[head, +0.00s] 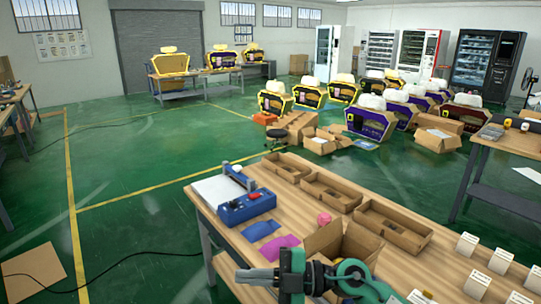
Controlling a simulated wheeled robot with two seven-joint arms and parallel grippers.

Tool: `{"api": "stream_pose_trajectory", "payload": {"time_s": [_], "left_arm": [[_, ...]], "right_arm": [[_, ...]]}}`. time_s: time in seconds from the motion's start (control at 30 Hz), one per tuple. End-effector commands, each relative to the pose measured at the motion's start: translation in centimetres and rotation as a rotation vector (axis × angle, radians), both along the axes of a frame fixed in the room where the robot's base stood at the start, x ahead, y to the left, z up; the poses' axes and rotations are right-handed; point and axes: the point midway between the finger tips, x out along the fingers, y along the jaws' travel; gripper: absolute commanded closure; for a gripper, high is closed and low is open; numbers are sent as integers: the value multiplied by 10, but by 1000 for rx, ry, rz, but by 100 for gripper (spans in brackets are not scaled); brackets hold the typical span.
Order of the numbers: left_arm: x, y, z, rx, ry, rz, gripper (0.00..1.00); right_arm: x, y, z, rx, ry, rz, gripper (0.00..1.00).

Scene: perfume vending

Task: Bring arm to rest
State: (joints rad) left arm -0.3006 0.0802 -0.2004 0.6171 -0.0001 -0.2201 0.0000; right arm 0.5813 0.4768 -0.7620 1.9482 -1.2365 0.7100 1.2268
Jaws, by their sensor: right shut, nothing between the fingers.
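My right gripper (250,275) shows at the bottom centre, with its dark, narrow fingers pointing left. The fingers are together and hold nothing. It is over the near part of the wooden table (455,247), in front of an open cardboard box (325,240). My green and grey arm links run to the right of it and hide part of the box and the table's near edge. My left gripper is not in view.
Several white boxes (467,244) stand at the right. Green floor left of the table is mostly clear, with a cable.

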Motion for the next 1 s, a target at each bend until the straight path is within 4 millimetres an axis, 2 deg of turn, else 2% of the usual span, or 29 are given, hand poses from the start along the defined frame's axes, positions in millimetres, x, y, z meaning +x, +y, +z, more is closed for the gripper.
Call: {"api": "stream_pose_trajectory", "payload": {"time_s": [0.07,0.2,0.33,0.43,0.57,0.67,0.73,0.87,0.9,1.0], "left_arm": [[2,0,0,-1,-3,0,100],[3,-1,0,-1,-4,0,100],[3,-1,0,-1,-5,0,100],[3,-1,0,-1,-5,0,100],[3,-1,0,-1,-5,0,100],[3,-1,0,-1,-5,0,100],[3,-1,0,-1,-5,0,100],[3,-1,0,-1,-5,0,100],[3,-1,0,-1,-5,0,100],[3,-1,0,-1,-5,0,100]], "right_arm": [[0,-3,18,165,32,-92,100],[14,-27,40,409,102,-312,100],[32,-65,40,564,203,-559,100],[43,-100,24,634,302,-764,100],[48,-146,-14,651,458,-1034,100],[41,-179,-55,609,599,-1233,100],[29,-200,-87,551,706,-1361,100],[-10,-232,-149,385,920,-1562,100],[-25,-240,-167,321,988,-1611,100],[-67,-254,-205,155,1145,-1696,100]]}}
